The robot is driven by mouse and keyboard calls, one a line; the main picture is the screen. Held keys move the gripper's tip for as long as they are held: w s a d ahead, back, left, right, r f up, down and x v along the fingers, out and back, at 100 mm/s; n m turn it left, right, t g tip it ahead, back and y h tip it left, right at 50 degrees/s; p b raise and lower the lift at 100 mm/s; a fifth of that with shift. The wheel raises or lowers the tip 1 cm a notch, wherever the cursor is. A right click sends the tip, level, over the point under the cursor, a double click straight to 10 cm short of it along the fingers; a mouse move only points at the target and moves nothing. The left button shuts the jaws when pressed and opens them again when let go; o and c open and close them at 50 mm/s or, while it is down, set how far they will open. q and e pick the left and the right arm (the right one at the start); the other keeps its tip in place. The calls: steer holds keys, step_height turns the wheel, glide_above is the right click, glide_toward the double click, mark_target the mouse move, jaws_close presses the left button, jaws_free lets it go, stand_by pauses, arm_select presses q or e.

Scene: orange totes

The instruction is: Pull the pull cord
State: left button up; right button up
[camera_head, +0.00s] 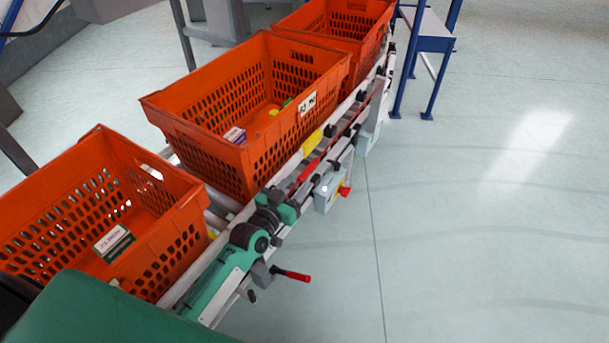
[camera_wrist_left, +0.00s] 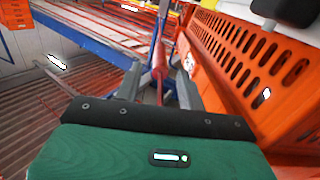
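A thin red line that looks like the pull cord (camera_head: 322,158) runs along the outer side of the conveyor in the head view. A grey switch box (camera_head: 325,196) with a red knob hangs below it. In the left wrist view, my left gripper (camera_wrist_left: 160,88) has its two grey fingers apart, with a narrow red piece (camera_wrist_left: 159,68) showing in or beyond the gap. I cannot tell whether the fingers touch it. In the head view only a dark green part of my arm shows at bottom left; the fingertips cannot be made out. My right gripper is not in view.
Orange totes stand in a row on the conveyor: near (camera_head: 60,220), middle (camera_head: 215,150) and far (camera_head: 335,28). A red-handled lever (camera_head: 291,274) sticks out at the near end. A blue-legged table (camera_head: 430,42) stands at the back. The floor (camera_head: 480,220) at right is clear.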

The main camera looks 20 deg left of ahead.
mark_target(305, 172)
arm_select(q)
steer(key=shift+x, duration=2.4)
jaws_close()
